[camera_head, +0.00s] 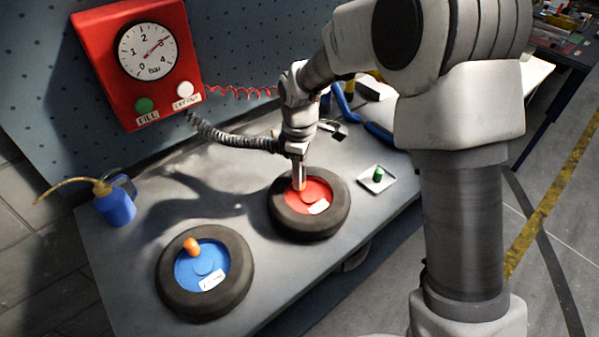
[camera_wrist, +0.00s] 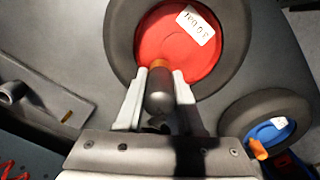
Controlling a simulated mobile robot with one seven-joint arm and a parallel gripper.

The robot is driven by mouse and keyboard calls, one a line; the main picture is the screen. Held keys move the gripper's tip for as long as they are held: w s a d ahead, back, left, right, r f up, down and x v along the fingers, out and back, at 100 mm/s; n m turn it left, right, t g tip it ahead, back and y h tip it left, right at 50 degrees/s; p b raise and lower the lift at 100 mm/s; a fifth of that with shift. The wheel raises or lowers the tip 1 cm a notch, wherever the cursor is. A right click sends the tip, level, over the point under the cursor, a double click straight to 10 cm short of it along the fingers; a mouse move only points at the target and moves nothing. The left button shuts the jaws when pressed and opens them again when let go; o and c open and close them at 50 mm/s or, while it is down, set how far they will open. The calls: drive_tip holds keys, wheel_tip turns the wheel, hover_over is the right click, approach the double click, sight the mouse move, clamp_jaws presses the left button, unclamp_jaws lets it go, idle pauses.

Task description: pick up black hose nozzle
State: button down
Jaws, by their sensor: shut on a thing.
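My gripper (camera_head: 299,183) is over the red-centred wheel, pointing down. In the wrist view my gripper (camera_wrist: 158,88) is shut on the black hose nozzle (camera_wrist: 159,98), a dark cylinder between the two fingers. The nozzle's far end meets an orange piece (camera_wrist: 160,64) at the edge of the red disc; I cannot tell whether they touch. A grey ribbed hose (camera_head: 228,138) runs from the red gauge box (camera_head: 112,80) to behind my gripper. In the head view the fingers mostly hide the nozzle.
The red-centred wheel (camera_head: 279,223) and the blue-centred wheel (camera_head: 236,298) lie flat on the grey bench. A blue oil can (camera_head: 116,207) stands at left. A small white tray (camera_head: 386,184) holds a green cap (camera_head: 378,173). A blue tool (camera_head: 378,132) lies behind.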

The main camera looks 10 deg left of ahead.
drive_tip(key=shift+r, duration=0.15)
wheel_tip(320, 180, up, 4)
drive_tip(key=shift+f, duration=0.1)
drive_tip(key=s+d+r+p, duration=0.1)
drive_tip(key=d+r+p, duration=0.3)
drive_tip(key=d+r, duration=0.7)
drive_tip(key=shift+s+d+r, duration=0.3)
drive_tip(key=shift+s+r, duration=0.05)
idle(0.4)
